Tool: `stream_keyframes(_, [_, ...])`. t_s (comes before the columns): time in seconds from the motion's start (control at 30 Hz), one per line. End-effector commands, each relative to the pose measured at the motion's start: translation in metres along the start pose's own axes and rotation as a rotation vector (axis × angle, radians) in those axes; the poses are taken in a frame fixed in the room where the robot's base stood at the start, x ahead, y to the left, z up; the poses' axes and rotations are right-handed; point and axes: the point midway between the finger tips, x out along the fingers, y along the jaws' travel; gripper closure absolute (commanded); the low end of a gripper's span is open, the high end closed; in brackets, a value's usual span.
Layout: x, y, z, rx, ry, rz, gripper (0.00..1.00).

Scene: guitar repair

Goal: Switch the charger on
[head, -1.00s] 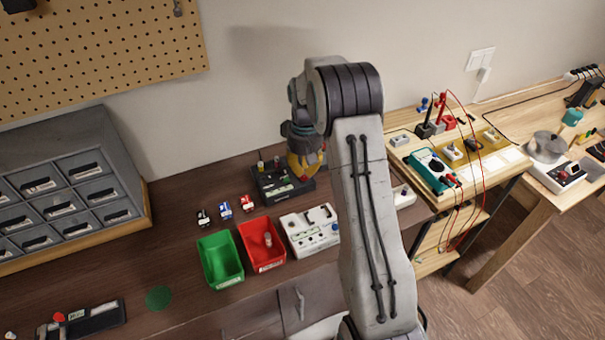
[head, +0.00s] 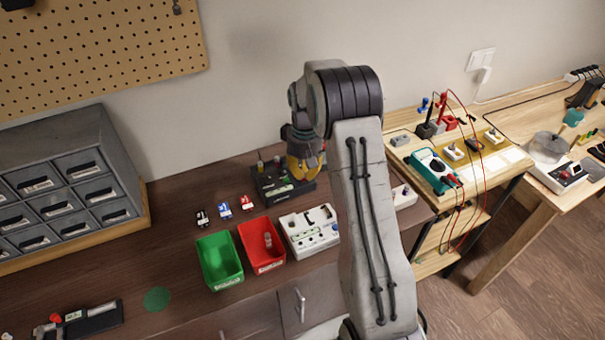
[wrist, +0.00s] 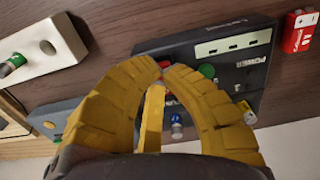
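The charger (head: 270,190) is a black box on the dark bench, near the wall. In the wrist view the charger (wrist: 258,52) shows a row of pale slots, a POWER label and a round green button (wrist: 207,70). My gripper (head: 305,175) is over the charger's right part in the head view. The tips are in front of the charger, close to the green button. I cannot tell whether they touch it. The fingers hide part of the charger.
A green bin (head: 219,260), a red bin (head: 262,245) and a white device (head: 310,232) stand in front of the charger. Small blue (head: 225,210) and red (head: 247,203) batteries lie left of it. A grey drawer cabinet (head: 60,180) stands further left.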

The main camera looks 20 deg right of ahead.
Motion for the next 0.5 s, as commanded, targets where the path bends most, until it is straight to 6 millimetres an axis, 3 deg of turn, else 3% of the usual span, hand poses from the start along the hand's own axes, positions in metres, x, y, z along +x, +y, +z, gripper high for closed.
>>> stream_keyframes(0.5, [0.0076,0.0,0.0,0.0,0.0,0.0,1.0])
